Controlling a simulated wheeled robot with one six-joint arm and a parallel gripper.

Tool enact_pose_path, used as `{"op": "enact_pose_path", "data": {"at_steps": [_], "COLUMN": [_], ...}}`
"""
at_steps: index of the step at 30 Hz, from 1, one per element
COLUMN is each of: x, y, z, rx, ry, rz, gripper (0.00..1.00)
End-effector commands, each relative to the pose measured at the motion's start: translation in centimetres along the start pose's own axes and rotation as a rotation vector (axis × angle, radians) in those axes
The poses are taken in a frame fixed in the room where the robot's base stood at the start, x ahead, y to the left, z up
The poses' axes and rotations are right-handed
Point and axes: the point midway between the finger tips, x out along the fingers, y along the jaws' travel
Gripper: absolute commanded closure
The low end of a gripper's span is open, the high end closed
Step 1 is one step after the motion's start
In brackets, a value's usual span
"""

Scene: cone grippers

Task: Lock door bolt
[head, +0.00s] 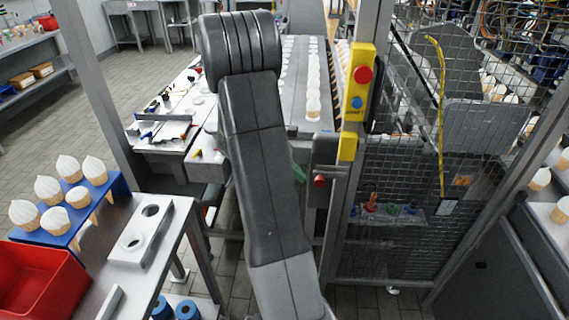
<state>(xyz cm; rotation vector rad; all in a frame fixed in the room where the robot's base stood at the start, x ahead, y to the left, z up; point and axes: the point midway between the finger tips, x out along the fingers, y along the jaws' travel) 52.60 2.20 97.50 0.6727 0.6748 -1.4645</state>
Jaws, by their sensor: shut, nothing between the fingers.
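A mesh door (385,245) in a grey frame stands right of centre. On the post at its left edge is a dark bolt housing (325,149) with a red knob (319,181) low on it. A yellow switch box (360,84) with a red and a blue button sits above, with a smaller yellow block (347,147) below it. I cannot tell how far the bolt reaches across. My dark arm rises through the middle of the head view, just left of the housing. My gripper does not show; the arm seems to hide it.
A steel table (150,270) at lower left holds a blue cone rack (95,208), a red bin (38,285) and a holed holder (140,232). Behind my arm is a conveyor with rows of cones (313,88). A slanted frame post (100,100) stands left.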

Motion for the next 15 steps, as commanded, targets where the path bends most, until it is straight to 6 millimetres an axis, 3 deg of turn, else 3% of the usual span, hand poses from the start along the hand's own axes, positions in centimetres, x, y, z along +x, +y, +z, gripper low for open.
{"op": "enact_pose_path", "data": {"at_steps": [6,15], "x": [1.4,1.6], "y": [0.0,0.0], "z": [1.3,1.4], "rx": [0.000,0.000], "ry": [0.000,0.001], "rz": [0.000,0.000], "gripper": [1.00,1.00]}}
